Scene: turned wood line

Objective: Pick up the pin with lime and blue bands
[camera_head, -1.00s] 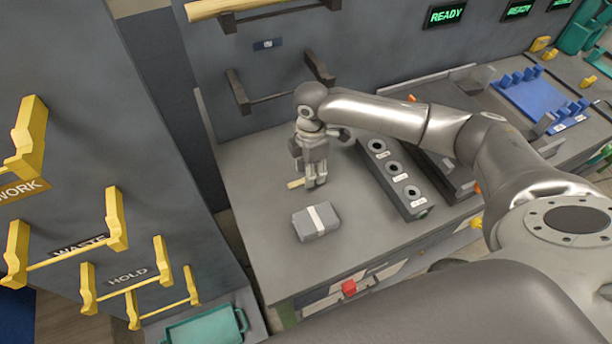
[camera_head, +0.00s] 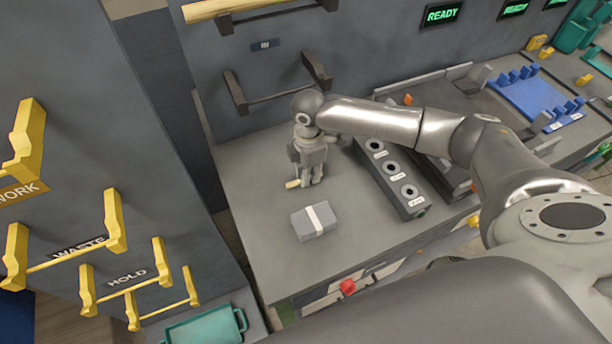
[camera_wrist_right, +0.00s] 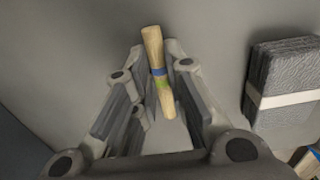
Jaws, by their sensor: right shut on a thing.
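The pin is a short pale wooden rod with a blue and a lime band; it shows in the right wrist view (camera_wrist_right: 154,50). In the head view one pale end of the pin (camera_head: 292,184) sticks out left of the fingers, and the bands are hidden there. My right gripper (camera_head: 308,182) points down over the grey bench and is shut on the pin, with the fingers around its banded middle in the wrist view (camera_wrist_right: 160,82). The pin lies level, at or close above the bench top; I cannot tell if it touches. My left gripper is not in view.
A grey block with a white band (camera_head: 313,220) lies on the bench in front of the gripper. A dark block with several round holes (camera_head: 392,170) stands to the right. Dark wall brackets (camera_head: 275,97) are behind. Yellow racks (camera_head: 112,222) stand on the left panel.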

